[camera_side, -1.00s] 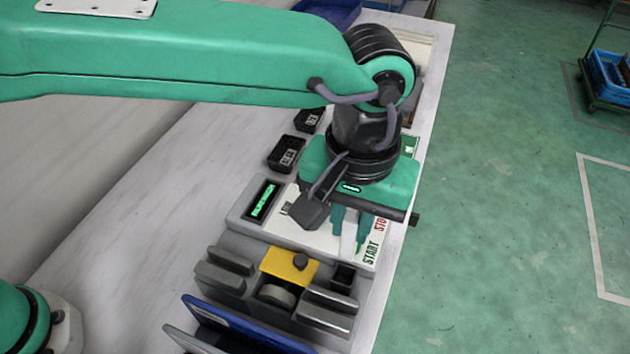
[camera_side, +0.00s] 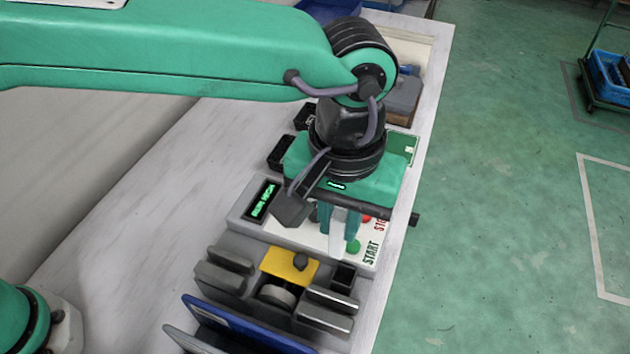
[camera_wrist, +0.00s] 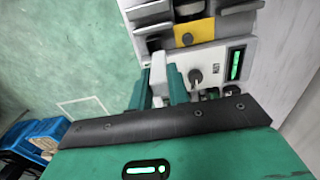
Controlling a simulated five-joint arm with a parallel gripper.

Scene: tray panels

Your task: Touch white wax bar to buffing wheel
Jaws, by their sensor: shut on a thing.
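My gripper (camera_side: 338,232) is shut on the white wax bar (camera_side: 337,242), which hangs down between the green fingers above the control panel. In the wrist view the gripper (camera_wrist: 160,92) shows with the pale bar (camera_wrist: 176,80) between its fingers. The grey buffing wheel (camera_side: 277,296) sits in the machine in front of the yellow guard (camera_side: 289,265). In the side picture the bar is above and to the right of the wheel, apart from it. The yellow guard also shows in the wrist view (camera_wrist: 194,33).
The panel has a green display (camera_side: 263,199), a green START button (camera_side: 354,247) and a red button. Grey blocks (camera_side: 328,309) flank the wheel. A small black bin (camera_side: 343,277) stands right of the guard. Bare bench lies left.

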